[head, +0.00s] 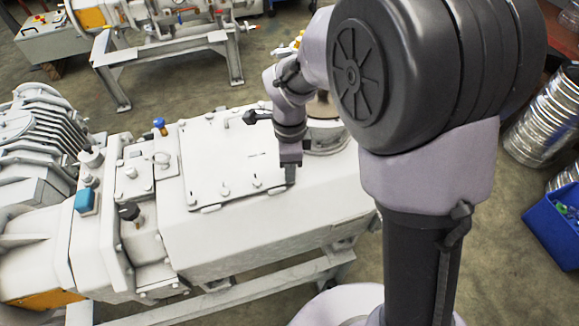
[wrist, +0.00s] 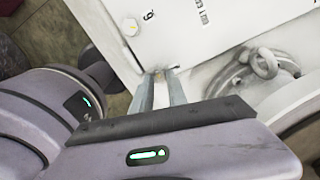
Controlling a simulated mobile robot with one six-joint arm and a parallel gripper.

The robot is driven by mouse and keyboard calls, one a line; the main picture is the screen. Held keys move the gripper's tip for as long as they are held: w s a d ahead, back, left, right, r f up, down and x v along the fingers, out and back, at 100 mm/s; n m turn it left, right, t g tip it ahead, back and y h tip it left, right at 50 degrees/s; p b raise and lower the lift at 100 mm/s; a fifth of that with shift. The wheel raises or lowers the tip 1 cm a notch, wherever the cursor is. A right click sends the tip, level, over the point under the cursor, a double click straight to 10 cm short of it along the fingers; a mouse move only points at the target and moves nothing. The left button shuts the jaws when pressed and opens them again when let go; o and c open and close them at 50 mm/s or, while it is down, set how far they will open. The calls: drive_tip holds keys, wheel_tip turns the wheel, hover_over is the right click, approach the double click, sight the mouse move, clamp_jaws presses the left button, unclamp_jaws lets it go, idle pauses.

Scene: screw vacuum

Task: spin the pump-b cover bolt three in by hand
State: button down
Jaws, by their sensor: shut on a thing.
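The white pump (head: 330,195) stands in the middle of the head view, with a flat cover plate (head: 225,145) on top. Small bolts (head: 257,183) line the cover's near edge. My gripper (head: 290,178) points down at the cover's near right corner. In the wrist view my gripper (wrist: 162,76) has its two fingers close together around a small brownish bolt head (wrist: 158,71) at the cover's edge. The fingers hide most of this bolt, so I cannot see how deep it sits. The cover (wrist: 185,25) carries printed black marks in the wrist view.
A round flange (head: 325,140) stands just right of the cover, behind my gripper. A lifting eye (wrist: 265,62) shows to the right in the wrist view. A finned motor (head: 40,130) is at the left. A blue bin (head: 555,225) sits on the floor at the right.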

drive_tip(key=shift+w+r, duration=0.15)
drive_tip(key=c, duration=1.3)
unclamp_jaws()
wheel_tip(320, 180, up, 17)
drive_tip(key=p, duration=0.7)
drive_tip(key=shift+r, duration=0.15)
drive_tip(key=s+d+r+n+t+y+b, duration=0.1)
drive_tip(key=s+d+r+n+t, duration=0.1)
drive_tip(key=s+n, duration=0.4)
drive_tip(key=s+d+r+n+t+y+b, duration=0.1)
drive_tip(key=s+d+r+n+t, duration=0.2)
drive_tip(key=s, duration=0.9)
drive_tip(key=d+n, duration=0.3)
drive_tip(key=n, duration=0.1)
drive_tip(key=shift+d+t, duration=0.2)
drive_tip(key=shift+t, duration=0.2)
